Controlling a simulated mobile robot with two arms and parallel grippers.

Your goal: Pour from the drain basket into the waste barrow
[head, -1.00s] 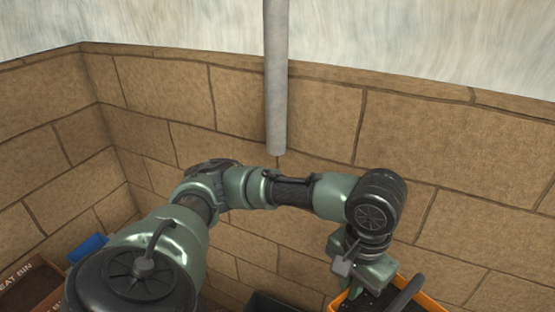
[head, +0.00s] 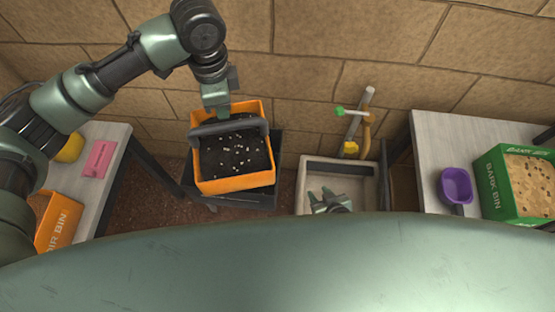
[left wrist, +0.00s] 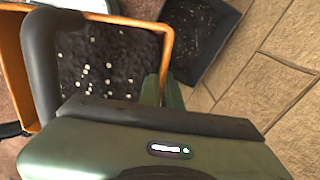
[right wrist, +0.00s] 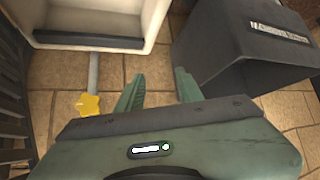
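The orange basket (head: 233,184), which I take to be the drain basket, has a dark handle and holds dark soil with white bits. It looks level. My left gripper (head: 222,108) is at its back rim; in the left wrist view the fingers (left wrist: 162,92) sit close together around the orange rim (left wrist: 168,45). A dark container (head: 270,190) shows below and around the basket, and a dark container with specks (left wrist: 205,35) shows beyond the rim. I cannot tell which thing is the waste barrow. My right gripper (head: 328,203) is empty, fingers (right wrist: 160,92) apart.
A pale basin (head: 310,172) lies below my right gripper. A labelled dark bin (right wrist: 245,45) shows in the right wrist view. A right table (head: 430,135) holds a purple scoop (head: 456,186) and a green bark bin (head: 500,185). A left table (head: 110,165) holds a pink card (head: 99,158).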

